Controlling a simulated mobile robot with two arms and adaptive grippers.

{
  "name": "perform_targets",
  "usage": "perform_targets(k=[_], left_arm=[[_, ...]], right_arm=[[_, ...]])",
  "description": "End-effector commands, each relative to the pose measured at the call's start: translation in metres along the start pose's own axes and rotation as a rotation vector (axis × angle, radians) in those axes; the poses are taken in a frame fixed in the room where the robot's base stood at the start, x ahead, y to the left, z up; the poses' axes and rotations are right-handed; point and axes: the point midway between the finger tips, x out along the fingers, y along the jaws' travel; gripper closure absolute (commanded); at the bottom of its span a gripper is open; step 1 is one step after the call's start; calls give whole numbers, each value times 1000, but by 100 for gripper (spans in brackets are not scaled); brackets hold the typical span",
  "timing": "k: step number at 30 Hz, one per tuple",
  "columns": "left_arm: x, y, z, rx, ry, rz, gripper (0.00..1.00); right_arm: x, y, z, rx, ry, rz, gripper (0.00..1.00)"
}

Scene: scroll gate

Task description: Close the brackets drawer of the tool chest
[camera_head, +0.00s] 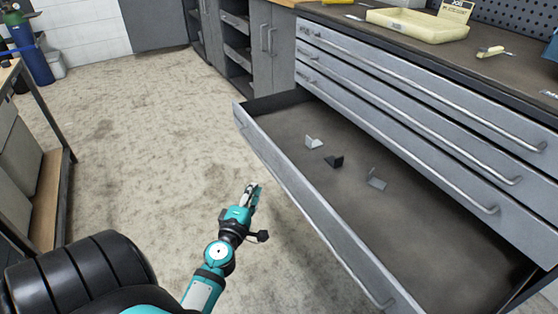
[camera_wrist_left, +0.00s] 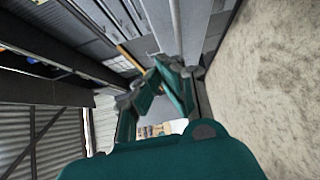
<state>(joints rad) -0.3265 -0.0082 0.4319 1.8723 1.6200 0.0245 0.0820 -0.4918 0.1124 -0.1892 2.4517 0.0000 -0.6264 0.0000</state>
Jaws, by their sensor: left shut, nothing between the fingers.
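The brackets drawer (camera_head: 300,195) of the grey tool chest (camera_head: 440,125) is pulled far out in the head view. Three small brackets lie inside it: a pale one (camera_head: 314,142), a black one (camera_head: 334,161) and a grey one (camera_head: 376,181). Its front panel faces lower left. My left gripper (camera_head: 253,195) is shut and empty over the floor, to the left of the drawer front and apart from it in the picture. In the left wrist view its fingers (camera_wrist_left: 172,85) meet at the top. My right gripper is not in view.
Three shut drawers with bar handles (camera_head: 440,100) sit above the open one. The worktop holds a cream tray (camera_head: 417,25). A table (camera_head: 35,160) stands at the left and gas cylinders (camera_head: 30,50) at the far left. The floor (camera_head: 150,130) between is clear.

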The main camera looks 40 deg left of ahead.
Motion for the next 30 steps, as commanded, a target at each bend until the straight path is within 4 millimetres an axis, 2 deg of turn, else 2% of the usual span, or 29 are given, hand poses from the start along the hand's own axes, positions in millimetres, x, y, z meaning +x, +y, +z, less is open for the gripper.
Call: perform_targets(k=[5, 9, 15, 21, 30], left_arm=[[27, 3, 0, 1, -1, 1, 100], [58, 2, 0, 2, -2, 2, 100], [99, 1, 0, 4, 0, 1, 100], [118, -1, 22, 1, -1, -1, 100], [125, 0, 29, 3, -1, -2, 100]], right_arm=[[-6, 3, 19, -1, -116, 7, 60], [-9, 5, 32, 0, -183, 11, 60], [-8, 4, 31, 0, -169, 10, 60], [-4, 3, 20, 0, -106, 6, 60], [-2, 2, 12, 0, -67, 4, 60]])
